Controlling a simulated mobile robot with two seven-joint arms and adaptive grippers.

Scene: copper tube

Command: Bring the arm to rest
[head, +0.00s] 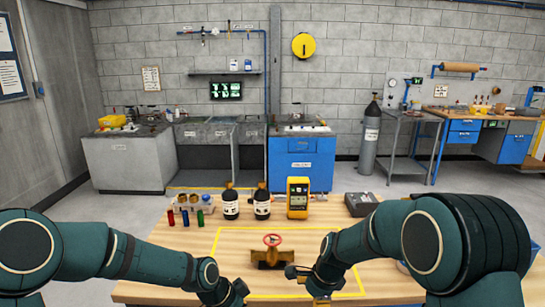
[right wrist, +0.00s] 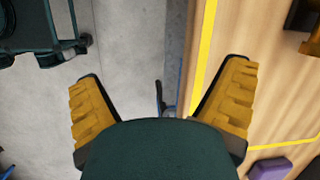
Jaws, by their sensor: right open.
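My right arm (head: 385,235) reaches in from the right in the head view, bent down over the front of the wooden table. Its gripper (right wrist: 160,100) is open and empty in the right wrist view, with ridged yellow pads spread wide. Below it there are grey floor and the table's edge. My left arm (head: 125,252) comes in from the left. Its gripper (head: 238,292) is low at the table's front edge, partly cut off by the frame, so its fingers are unclear. A brass valve body with a red handwheel (head: 272,240) stands between the two arms.
The wooden table (head: 180,238) carries a yellow-outlined area around the valve. Behind stand two dark bottles (head: 231,205), a yellow meter (head: 298,198), small coloured bottles (head: 185,217) and a grey box (head: 360,204). A purple block (right wrist: 270,168) lies near the yellow line.

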